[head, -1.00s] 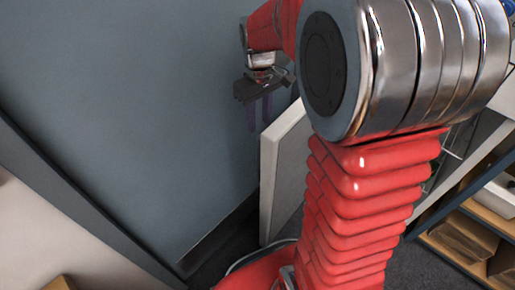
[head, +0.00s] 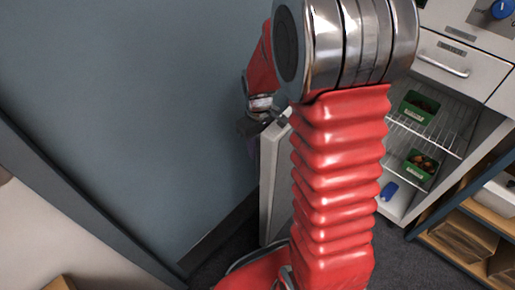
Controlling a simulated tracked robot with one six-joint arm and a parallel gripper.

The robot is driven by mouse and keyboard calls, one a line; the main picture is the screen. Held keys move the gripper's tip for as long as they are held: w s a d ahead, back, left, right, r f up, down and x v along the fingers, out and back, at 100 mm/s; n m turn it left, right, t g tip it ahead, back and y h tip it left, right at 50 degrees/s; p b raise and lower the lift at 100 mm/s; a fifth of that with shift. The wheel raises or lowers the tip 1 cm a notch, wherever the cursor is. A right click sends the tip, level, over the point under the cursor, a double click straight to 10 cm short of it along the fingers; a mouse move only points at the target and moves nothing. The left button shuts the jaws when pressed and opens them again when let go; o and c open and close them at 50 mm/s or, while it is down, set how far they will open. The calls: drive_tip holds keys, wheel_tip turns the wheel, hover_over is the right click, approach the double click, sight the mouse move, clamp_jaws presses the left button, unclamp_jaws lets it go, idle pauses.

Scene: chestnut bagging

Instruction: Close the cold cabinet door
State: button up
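The cold cabinet (head: 400,205) stands open at the right, with wire shelves showing inside. Its door (head: 271,185) is a pale panel seen nearly edge-on, swung out to the left and standing well away from the cabinet opening. My gripper (head: 250,127) is at the far left side of the door's top edge, close to the panel. I cannot tell whether it touches the door. Its fingers are mostly hidden and dark, so their opening does not show. My red arm covers the middle of the view and part of the door.
Green trays (head: 419,107) with dark produce sit on the wire shelves, and a blue item (head: 389,190) lies at the cabinet's bottom. A drawer (head: 462,65) is above. A wooden shelf with paper bags (head: 460,238) stands at the right. A grey-blue wall (head: 130,100) fills the left.

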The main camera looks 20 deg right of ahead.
drive_tip(key=shift+f, duration=0.35)
drive_tip(key=shift+c, duration=0.3)
drive_tip(key=c, duration=0.7)
clamp_jaws()
drive_tip(key=shift+a, duration=0.25)
drive_tip(key=shift+s+d, duration=0.15)
